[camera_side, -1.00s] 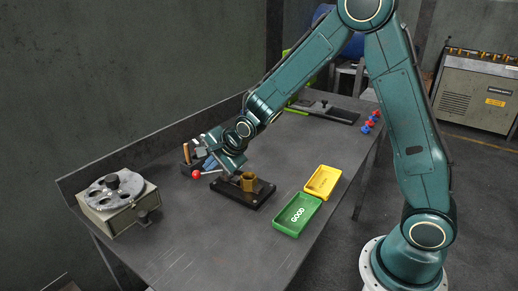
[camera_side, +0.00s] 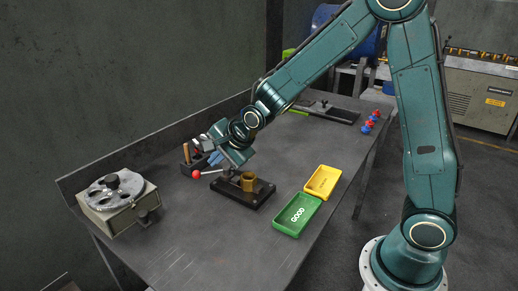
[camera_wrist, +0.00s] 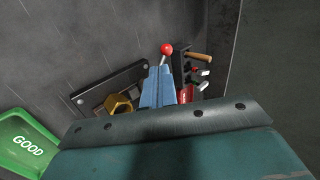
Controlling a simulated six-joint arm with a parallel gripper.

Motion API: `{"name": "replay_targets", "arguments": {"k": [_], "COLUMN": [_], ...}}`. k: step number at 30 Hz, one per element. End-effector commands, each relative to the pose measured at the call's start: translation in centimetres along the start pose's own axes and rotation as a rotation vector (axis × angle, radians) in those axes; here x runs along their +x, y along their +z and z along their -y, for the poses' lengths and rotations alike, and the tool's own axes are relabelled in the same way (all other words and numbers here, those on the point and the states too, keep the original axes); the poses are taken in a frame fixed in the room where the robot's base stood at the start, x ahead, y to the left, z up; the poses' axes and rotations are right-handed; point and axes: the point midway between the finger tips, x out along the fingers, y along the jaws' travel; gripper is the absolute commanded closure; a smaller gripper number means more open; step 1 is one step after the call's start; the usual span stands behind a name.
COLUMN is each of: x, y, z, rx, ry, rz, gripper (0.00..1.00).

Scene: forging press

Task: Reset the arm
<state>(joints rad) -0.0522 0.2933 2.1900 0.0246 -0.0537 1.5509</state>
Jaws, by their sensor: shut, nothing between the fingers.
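My gripper (camera_side: 214,159) is shut and empty, above the table behind the black fixture. In the wrist view its light blue fingers (camera_wrist: 160,78) are together, with the red-knobbed lever (camera_wrist: 166,48) just beyond their tips. A brass hex part (camera_side: 249,181) sits on the black fixture (camera_side: 238,196), apart from my gripper. The brass part also shows in the wrist view (camera_wrist: 118,104), left of the fingers. My arm is bent over the table, and the wrist partly hides the tool holder behind it.
A green GOOD tray (camera_side: 297,214) and a yellow tray (camera_side: 322,181) lie right of the fixture. A grey box with a round dial (camera_side: 117,200) stands at the left. A tool holder (camera_side: 188,162) is near the back edge. The table's front middle is clear.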

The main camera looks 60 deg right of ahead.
Motion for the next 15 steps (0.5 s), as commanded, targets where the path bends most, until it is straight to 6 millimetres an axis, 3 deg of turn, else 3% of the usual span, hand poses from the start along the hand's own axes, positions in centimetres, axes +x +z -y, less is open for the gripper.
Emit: {"name": "replay_targets", "arguments": {"k": [8, 15], "x": [-5.4, -11.2], "y": [-0.4, -0.7], "z": [-0.1, -1.5], "rx": [-0.217, -0.474], "ry": [0.026, 0.063], "rz": [0.002, 0.014], "gripper": [1.00, 1.00]}}
